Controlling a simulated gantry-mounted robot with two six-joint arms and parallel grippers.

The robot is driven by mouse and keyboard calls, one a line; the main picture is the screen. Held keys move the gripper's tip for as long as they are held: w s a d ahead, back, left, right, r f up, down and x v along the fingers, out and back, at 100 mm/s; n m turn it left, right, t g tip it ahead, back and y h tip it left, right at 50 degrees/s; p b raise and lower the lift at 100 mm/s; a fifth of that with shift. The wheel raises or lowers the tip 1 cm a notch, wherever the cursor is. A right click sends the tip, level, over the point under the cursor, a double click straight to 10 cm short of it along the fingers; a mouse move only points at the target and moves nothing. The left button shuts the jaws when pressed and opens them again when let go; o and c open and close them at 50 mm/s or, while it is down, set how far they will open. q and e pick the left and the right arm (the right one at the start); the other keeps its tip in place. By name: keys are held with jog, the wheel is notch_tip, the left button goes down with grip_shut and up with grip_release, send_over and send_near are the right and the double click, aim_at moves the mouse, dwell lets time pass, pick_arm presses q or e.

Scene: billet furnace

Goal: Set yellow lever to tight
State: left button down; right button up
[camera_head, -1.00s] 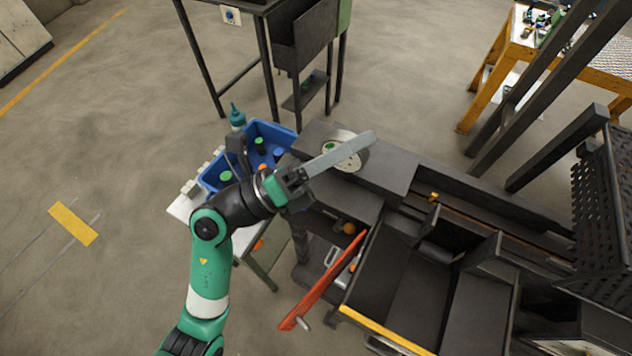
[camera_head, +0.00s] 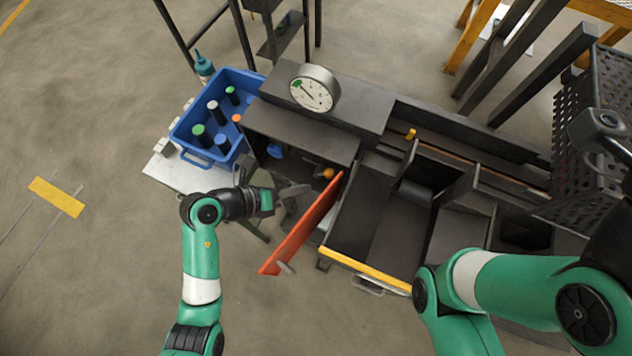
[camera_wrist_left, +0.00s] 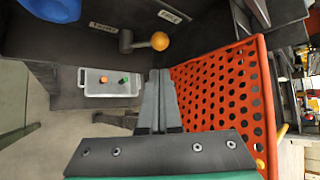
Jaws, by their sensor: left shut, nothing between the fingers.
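The yellow lever has a round orange-yellow knob (camera_head: 327,173) inside the open dark cabinet, behind the red perforated door. In the left wrist view the knob (camera_wrist_left: 160,41) is at the right end of a short grey arm, with its pivot to the left. Two small labels are on the panel near it, too small to read surely. My left gripper (camera_head: 306,187) is at the cabinet opening, its fingers shut and empty. In the left wrist view the fingertips (camera_wrist_left: 160,74) point toward the knob, just below it in the picture, with a gap. My right gripper's fingers are not visible.
The red door (camera_head: 305,228) stands open close to my left fingers' right side. A gauge (camera_head: 315,88) stands on top. A blue bin (camera_head: 190,137) with several cylinders is at left. A white tray (camera_wrist_left: 108,82) lies lower in the cabinet. A blue knob (camera_wrist_left: 52,9) is beside the labels.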

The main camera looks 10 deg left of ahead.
aim_at(323, 174)
pick_arm(q)
jog(key=b+x, duration=0.4)
jog(key=x, duration=0.5)
jog(key=shift+w+d+f, duration=0.1)
jog(key=shift+d+f, duration=0.1)
jog(key=shift+a+r, duration=0.1)
